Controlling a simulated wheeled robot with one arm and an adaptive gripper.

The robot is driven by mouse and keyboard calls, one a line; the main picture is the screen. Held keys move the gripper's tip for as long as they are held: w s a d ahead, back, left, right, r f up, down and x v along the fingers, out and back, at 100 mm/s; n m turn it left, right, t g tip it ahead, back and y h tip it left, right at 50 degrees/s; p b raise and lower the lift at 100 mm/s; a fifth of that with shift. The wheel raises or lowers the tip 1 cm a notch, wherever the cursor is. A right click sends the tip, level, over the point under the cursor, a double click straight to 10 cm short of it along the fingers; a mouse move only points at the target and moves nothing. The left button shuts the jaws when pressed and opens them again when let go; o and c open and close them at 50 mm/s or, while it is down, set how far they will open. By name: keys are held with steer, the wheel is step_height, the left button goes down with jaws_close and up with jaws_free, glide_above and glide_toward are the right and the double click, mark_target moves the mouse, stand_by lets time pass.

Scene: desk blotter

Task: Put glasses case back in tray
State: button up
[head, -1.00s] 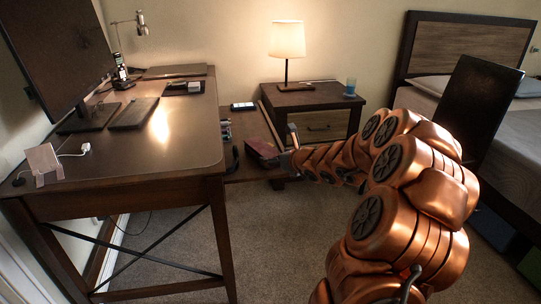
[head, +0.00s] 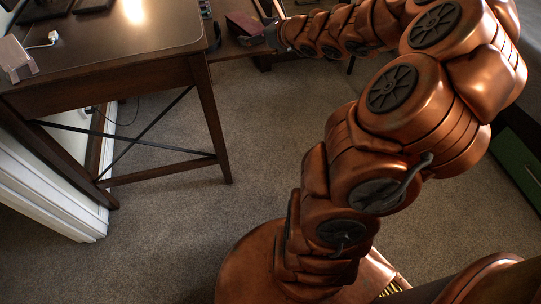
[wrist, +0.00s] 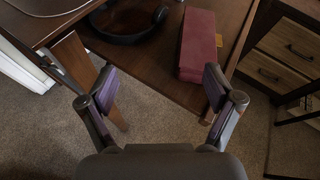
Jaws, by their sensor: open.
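A long dark red box (wrist: 199,42) lies on the low brown surface in the wrist view; it also shows in the head view (head: 244,27). I cannot tell whether it is the glasses case. My gripper (wrist: 160,88) is open and empty, its two purple-padded fingers wide apart. Its right finger overlaps the near end of the red box in the picture; I cannot tell whether they touch. In the head view my gripper (head: 271,20) is small, beside the red box. I cannot make out a tray for certain in the current frames.
A black rounded object (wrist: 130,22) lies left of the red box. The desk (head: 125,50) stands at the left with its leg close by. A wooden drawer unit (wrist: 286,55) is at the right. Carpet (head: 170,225) is clear below.

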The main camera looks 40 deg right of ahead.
steer(key=s+a+r+n+g+y, duration=0.1)
steer(key=a+n+g+y, duration=0.15)
steer(key=a+n, duration=0.6)
steer(key=s+a+r+n+g+y, duration=0.1)
steer(key=s+a+n+y, duration=0.2)
steer(key=a, duration=1)
steer(key=s+a+f+n+g+y, duration=0.2)
steer(key=s+a+n+g, duration=0.4)
steer(key=a, duration=0.4)
steer(key=s+a+f+n+g+h, duration=0.1)
steer(key=s+f+n+g, duration=0.15)
steer(key=s+n, duration=0.4)
steer(key=s+a+f+n+g+h, duration=0.2)
steer(key=s+f+n, duration=0.15)
steer(key=s, duration=0.65)
steer(key=s+d+n+g+h, duration=0.3)
steer(key=s+d+n+h, duration=0.2)
steer(key=s+d, duration=0.5)
steer(key=shift+s+f+n+h, duration=0.35)
steer(key=shift+s+h, duration=0.1)
steer(key=shift+s, duration=0.2)
